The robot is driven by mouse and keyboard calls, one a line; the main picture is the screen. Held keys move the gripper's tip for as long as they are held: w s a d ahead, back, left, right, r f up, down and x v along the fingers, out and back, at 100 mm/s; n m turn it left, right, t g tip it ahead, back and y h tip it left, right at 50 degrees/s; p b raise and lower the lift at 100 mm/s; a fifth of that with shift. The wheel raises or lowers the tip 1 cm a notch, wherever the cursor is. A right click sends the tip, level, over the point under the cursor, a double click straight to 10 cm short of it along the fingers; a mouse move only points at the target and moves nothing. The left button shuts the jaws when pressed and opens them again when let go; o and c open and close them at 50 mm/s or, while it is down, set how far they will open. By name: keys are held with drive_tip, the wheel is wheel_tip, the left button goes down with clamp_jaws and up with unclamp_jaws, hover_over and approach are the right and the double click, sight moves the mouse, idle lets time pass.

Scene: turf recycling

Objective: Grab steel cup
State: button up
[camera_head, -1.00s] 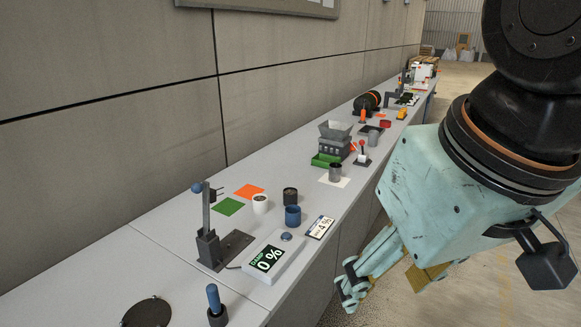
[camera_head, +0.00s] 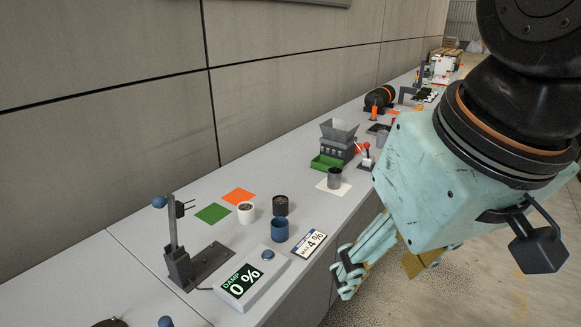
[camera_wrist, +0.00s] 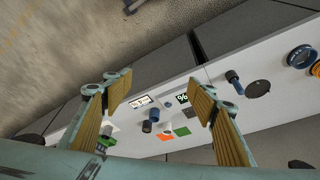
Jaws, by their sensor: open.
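A grey steel cup (camera_head: 334,178) stands upright on a white square (camera_head: 341,190) on the bench, beside a green tray. A second grey cup (camera_head: 383,139) stands farther back, partly hidden by my arm. My gripper (camera_head: 376,268) hangs off the bench's front side, nearer the camera than the steel cup and apart from it. In the wrist view my gripper (camera_wrist: 160,95) is open, with nothing between its yellow pads. There, a grey cup (camera_wrist: 107,130) shows beside the left finger, partly hidden.
A blue cup (camera_head: 280,230), a black cup (camera_head: 281,205) and a white cup (camera_head: 246,212) stand near the scale (camera_head: 252,279) and lever stand (camera_head: 178,262). A hopper machine (camera_head: 338,142) stands behind the steel cup. Bench between these groups is clear.

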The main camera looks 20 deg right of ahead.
drive_tip(key=shift+w+d, duration=0.2)
drive_tip(key=shift+w, duration=0.05)
idle(0.4)
drive_tip(key=w+d+m+p, duration=0.1)
drive_tip(key=w+d, duration=0.2)
drive_tip(key=w, duration=1)
drive_tip(key=w+d+t+h+p, duration=0.1)
drive_tip(key=w+d, duration=0.3)
drive_tip(key=w, duration=0.9)
drive_tip(key=w+d+m+p, duration=0.1)
drive_tip(key=w+d, duration=0.2)
drive_tip(key=w, duration=1.1)
drive_tip(key=w+d+f+p, duration=0.1)
drive_tip(key=w+d+f, duration=0.5)
drive_tip(key=w, duration=0.4)
drive_tip(key=w+d+f+m+p, duration=0.1)
drive_tip(key=w+d+f, duration=0.5)
drive_tip(key=w+f, duration=0.3)
drive_tip(key=w+d+f+t+h, duration=0.1)
drive_tip(key=w+d+f, duration=0.4)
drive_tip(key=w+f, duration=0.3)
drive_tip(key=w, duration=0.3)
drive_tip(key=shift+d+f+m+p, duration=0.15)
drive_tip(key=shift+d+m+p, duration=0.15)
drive_tip(key=shift+d+p, duration=0.1)
drive_tip(key=shift+w, duration=0.1)
